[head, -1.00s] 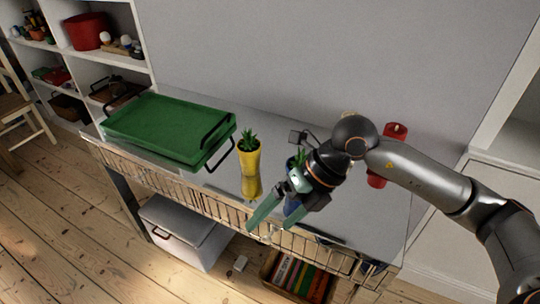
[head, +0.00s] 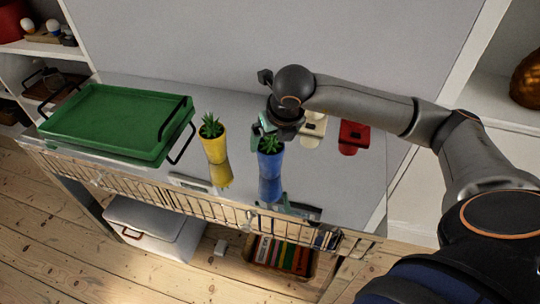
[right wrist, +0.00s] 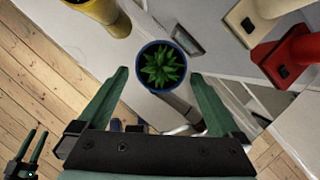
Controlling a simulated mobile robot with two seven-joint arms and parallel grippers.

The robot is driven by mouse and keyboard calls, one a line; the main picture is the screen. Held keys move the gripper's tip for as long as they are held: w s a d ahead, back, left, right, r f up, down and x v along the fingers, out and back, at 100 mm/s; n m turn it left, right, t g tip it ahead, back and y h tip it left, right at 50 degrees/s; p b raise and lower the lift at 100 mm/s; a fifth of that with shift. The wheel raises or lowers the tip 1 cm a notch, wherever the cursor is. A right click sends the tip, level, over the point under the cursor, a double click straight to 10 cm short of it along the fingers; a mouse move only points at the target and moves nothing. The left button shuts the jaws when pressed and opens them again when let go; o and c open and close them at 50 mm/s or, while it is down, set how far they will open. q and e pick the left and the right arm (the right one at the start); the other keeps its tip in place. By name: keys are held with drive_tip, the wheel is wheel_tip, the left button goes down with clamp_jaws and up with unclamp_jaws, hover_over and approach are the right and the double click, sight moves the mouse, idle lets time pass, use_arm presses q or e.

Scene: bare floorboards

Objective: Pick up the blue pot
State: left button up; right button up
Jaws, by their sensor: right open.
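The blue pot (head: 270,161) stands upright on the glossy tabletop with a spiky green plant in it, its reflection below it. In the right wrist view the blue pot (right wrist: 162,88) sits ahead, between the tips of my right gripper (right wrist: 160,76). The two green fingers are spread wide, and I see no clear contact. In the head view my right gripper (head: 266,130) is at the far side of the pot, partly hidden by the plant. My left gripper (right wrist: 30,148) seems to show small at the lower left of the right wrist view, its jaw state unclear.
A yellow pot (head: 214,146) with a plant stands close to the left of the blue one. A green tray (head: 118,120) fills the table's left. A cream object (head: 312,128) and a red one (head: 353,136) stand at the back right. A wall runs behind the table.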

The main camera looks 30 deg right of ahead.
sight(271, 141)
drive_tip(key=x, duration=0.4)
drive_tip(key=shift+w+d+f, duration=0.1)
drive_tip(key=shift+w+f, duration=0.15)
drive_tip(key=c, duration=1.5)
drive_tip(key=shift+r, duration=0.1)
drive_tip(key=shift+c, duration=0.4)
drive_tip(key=shift+r, duration=0.1)
